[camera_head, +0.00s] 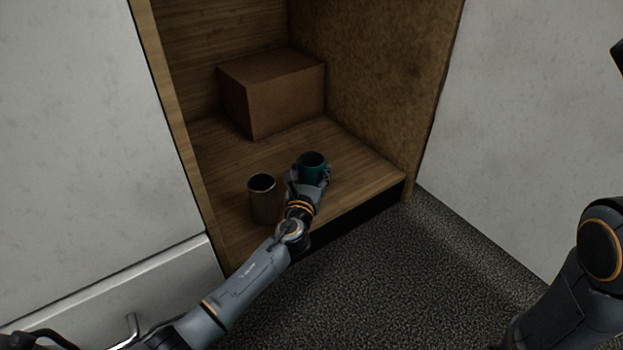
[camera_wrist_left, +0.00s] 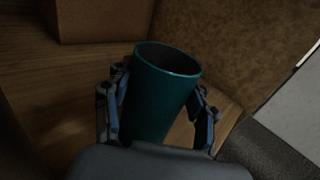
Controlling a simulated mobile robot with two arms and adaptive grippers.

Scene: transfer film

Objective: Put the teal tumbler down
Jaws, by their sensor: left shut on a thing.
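The teal tumbler (camera_head: 312,163) is upright at the front of the wooden shelf floor, inside my left gripper (camera_head: 311,177). In the left wrist view the tumbler (camera_wrist_left: 157,98) stands between the two fingers of my left gripper (camera_wrist_left: 160,112), which is shut on it. Its open rim faces up and looks empty. Its base is hidden, so I cannot tell whether it touches the shelf. My right gripper is not in view; only part of my right arm shows at the right edge.
A brown box (camera_head: 273,92) sits at the back of the shelf (camera_head: 366,165). Side walls bound the niche left and right. Bare shelf lies between the box and the tumbler.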

